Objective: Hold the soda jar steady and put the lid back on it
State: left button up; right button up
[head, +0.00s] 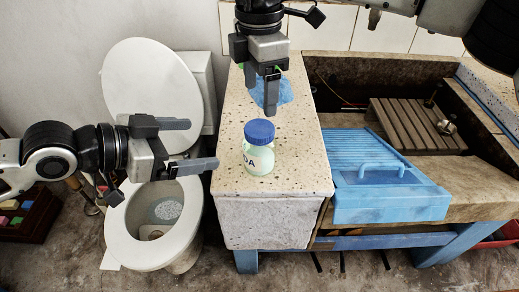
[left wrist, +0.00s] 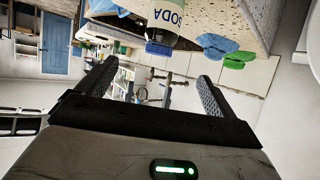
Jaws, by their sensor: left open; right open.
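The soda jar (head: 258,161), pale green with dark lettering, stands upright on the speckled stone counter (head: 235,183). The blue lid (head: 259,131) sits on top of its mouth; I cannot tell whether it is fastened. My left gripper (head: 202,144) is open and empty, to the left of the jar and apart from it, fingers pointing toward it. My right gripper (head: 262,99) is open and empty, pointing down above and behind the lid. In the left wrist view the jar (left wrist: 170,14) appears upside down with the lid (left wrist: 158,48), beyond the open left fingers (left wrist: 155,82).
A blue cloth (head: 285,92) lies behind the jar, partly hidden by my right gripper; a green item shows beside it. A blue washboard-like tray (head: 390,205) and the stone trough (head: 340,72) are at right. A toilet (head: 117,215) stands at left.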

aim_at(248, 139)
pick_arm(q)
jog(key=x, duration=1.6)
